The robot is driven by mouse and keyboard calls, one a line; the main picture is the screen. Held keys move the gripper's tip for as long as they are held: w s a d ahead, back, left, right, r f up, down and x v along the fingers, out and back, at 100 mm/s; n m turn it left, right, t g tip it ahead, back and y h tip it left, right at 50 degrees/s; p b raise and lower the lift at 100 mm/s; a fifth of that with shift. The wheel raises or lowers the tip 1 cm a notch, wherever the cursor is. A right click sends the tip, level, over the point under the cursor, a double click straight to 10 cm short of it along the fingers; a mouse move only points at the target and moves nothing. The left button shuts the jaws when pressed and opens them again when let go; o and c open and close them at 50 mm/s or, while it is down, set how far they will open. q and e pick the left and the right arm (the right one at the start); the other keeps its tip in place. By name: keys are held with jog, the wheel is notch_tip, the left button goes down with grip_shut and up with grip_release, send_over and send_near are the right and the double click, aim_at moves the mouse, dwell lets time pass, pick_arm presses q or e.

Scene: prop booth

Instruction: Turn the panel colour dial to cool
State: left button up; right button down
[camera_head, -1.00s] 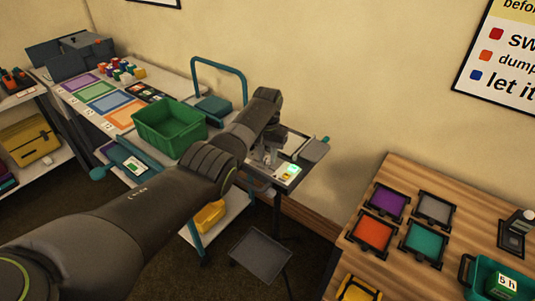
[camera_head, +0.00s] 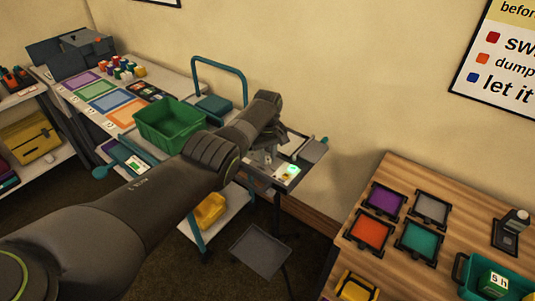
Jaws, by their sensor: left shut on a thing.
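My left arm reaches across the view to a small panel stand (camera_head: 309,152) by the wall. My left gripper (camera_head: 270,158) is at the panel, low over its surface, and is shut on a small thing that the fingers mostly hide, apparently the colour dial. A lit patch (camera_head: 291,170) on the panel beside the gripper glows pale cyan-green. The dial's markings are too small to read. My right gripper is out of view.
A green bin (camera_head: 170,124) stands on a cart left of my arm. A wooden table (camera_head: 400,174) with coloured trays is at the right. A grey tray stand (camera_head: 260,250) is on the floor below the panel.

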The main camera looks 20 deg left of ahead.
aim_at(268, 158)
pick_arm(q)
jog(key=shift+w+r+n, duration=0.1)
jog(key=shift+n, duration=0.8)
jog(key=o, duration=1)
jog(key=shift+r+p, duration=0.35)
jog(key=shift+r, duration=0.05)
notch_tip(268, 158, up, 5)
jog(key=shift+f+p, duration=0.1)
jog(key=shift+p, duration=0.4)
notch_tip(268, 158, up, 12)
jog(key=b, duration=0.2)
jog(key=shift+b, duration=0.4)
